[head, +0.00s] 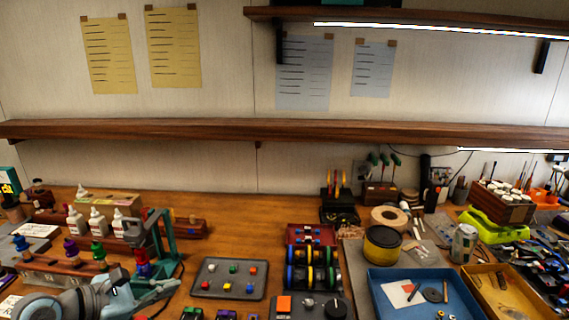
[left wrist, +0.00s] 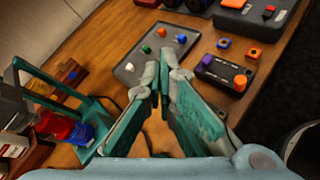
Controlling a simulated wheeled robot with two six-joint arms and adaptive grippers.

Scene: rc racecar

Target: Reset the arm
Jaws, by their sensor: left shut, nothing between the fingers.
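My left gripper (head: 172,287) comes in at the lower left of the head view, low near the front of the wooden workbench. In the left wrist view its two teal fingers (left wrist: 160,78) meet at the tips, with nothing between them. The fingers point toward the dark tray with small coloured cubes (head: 205,290), which also shows in the left wrist view (left wrist: 128,72). My right gripper is in neither view.
A green press-like stand (head: 166,238) is close beside the left gripper. White bottles (head: 97,222) stand behind it. A rack of coloured wheels (head: 312,257) and a blue tray (head: 385,308) are to the right. Bare wood (head: 245,215) lies behind the cube tray.

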